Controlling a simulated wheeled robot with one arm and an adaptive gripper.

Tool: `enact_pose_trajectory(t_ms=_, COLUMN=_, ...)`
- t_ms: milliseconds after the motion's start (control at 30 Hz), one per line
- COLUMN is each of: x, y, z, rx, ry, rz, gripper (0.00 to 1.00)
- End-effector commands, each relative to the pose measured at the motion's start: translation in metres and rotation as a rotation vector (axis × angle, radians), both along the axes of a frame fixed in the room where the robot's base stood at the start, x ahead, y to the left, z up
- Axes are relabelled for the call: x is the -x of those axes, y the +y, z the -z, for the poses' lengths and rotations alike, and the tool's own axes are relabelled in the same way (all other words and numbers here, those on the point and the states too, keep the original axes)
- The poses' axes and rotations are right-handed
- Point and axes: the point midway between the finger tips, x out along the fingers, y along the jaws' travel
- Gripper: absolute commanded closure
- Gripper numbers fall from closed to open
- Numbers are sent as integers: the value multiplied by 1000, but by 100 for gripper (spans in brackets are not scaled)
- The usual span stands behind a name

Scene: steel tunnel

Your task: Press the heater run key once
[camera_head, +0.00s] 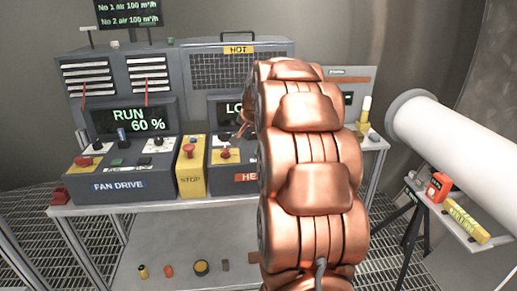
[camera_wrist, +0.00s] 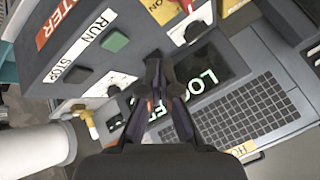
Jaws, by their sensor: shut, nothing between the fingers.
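The heater run key is the green square key (camera_wrist: 115,41) beside the word RUN in the wrist view. A dark key (camera_wrist: 81,77) sits beside the word STOP on the same panel. My gripper (camera_wrist: 160,68) is shut and empty, its fingertips over the panel, to the right of and below the green key in the picture and apart from it. I cannot tell how high the tips are above the panel. In the head view the heater unit (camera_head: 228,178) is partly hidden behind my copper arm, which covers the keys.
A display starting LO (camera_wrist: 203,76) lies beside the fingers. The fan drive unit (camera_head: 118,185) reads RUN 60 %. A yellow STOP box (camera_head: 191,180) with a red button stands between the units. A white pipe (camera_head: 455,140) is at the right.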

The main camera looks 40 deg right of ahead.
Motion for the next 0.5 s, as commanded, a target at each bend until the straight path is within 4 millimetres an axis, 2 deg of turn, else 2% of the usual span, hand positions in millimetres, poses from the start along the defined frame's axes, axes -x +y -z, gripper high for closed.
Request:
enact_pose_trajectory(t_ms=33, x=-1, y=-19, z=-6, rx=3, ry=-23, rz=35, gripper=100)
enact_pose_trajectory(t_ms=100, x=-3, y=-39, z=-12, rx=9, ry=-50, rz=71, gripper=100)
enact_pose_trajectory(t_ms=200, x=-4, y=-57, z=-16, rx=13, ry=-75, rz=104, gripper=100)
enact_pose_trajectory(t_ms=300, x=-3, y=-65, z=-18, rx=16, ry=-86, rz=120, gripper=100)
enact_pose_trajectory(t_ms=500, x=-4, y=-66, z=-18, rx=16, ry=-89, rz=121, gripper=100)
